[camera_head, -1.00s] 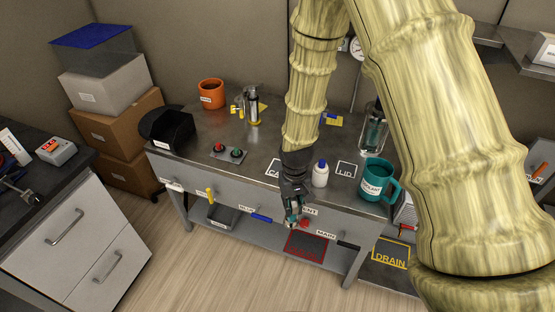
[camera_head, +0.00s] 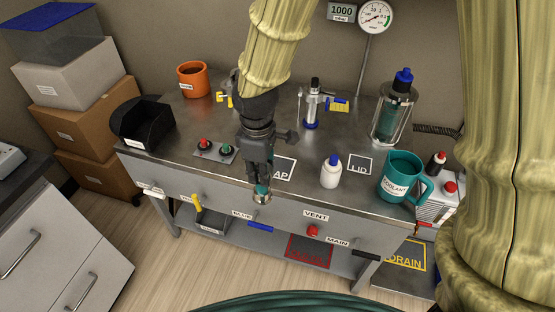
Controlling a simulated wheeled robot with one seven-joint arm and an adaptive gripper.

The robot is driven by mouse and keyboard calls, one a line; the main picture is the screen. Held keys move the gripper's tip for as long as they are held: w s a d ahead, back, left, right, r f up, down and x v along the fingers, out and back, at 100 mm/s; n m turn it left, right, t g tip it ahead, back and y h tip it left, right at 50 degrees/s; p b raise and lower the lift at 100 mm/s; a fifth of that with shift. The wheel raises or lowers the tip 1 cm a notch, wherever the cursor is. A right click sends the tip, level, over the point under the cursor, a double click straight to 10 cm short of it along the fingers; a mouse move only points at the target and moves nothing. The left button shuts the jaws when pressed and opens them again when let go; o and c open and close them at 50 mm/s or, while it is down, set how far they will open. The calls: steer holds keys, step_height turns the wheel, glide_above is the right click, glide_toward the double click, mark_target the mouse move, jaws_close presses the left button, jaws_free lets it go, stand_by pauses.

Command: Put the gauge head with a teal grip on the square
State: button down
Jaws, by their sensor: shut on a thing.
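My gripper (camera_head: 261,186) points down at the front edge of the metal bench (camera_head: 215,111). It is shut on a small piece with a teal part (camera_head: 262,189) and a pale metallic lower end, which looks like the gauge head. The fingers hide part of it. A white-outlined square marked CAP (camera_head: 284,170), its label partly covered by my gripper, is just behind and to the right. A second outlined square marked LID (camera_head: 359,164) lies farther right. I cannot tell the held piece's exact height.
A white bottle with a blue cap (camera_head: 331,173) stands between the squares. A teal mug (camera_head: 401,176) is at the right edge. A glass vessel (camera_head: 390,113) and a blue-based pump-like device (camera_head: 312,106) stand behind. Red and green buttons (camera_head: 215,148) are left of my gripper.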

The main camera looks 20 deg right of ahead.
steer(key=w+d+f+p, duration=0.1)
steer(key=w+d+f, duration=0.1)
steer(key=w+d, duration=0.2)
steer(key=w+d+f+p, duration=0.1)
steer(key=w+d+f, duration=0.1)
steer(key=w+d, duration=0.3)
steer(key=shift+w+f+p, duration=0.4)
steer(key=shift+w, duration=1.55)
steer(key=shift+f, duration=0.15)
steer(key=c, duration=1.3)
jaws_free()
step_height(320, 180, up, 12)
steer(key=shift+r+b, duration=0.15)
steer(key=shift+b, duration=0.25)
steer(key=shift+a, duration=0.1)
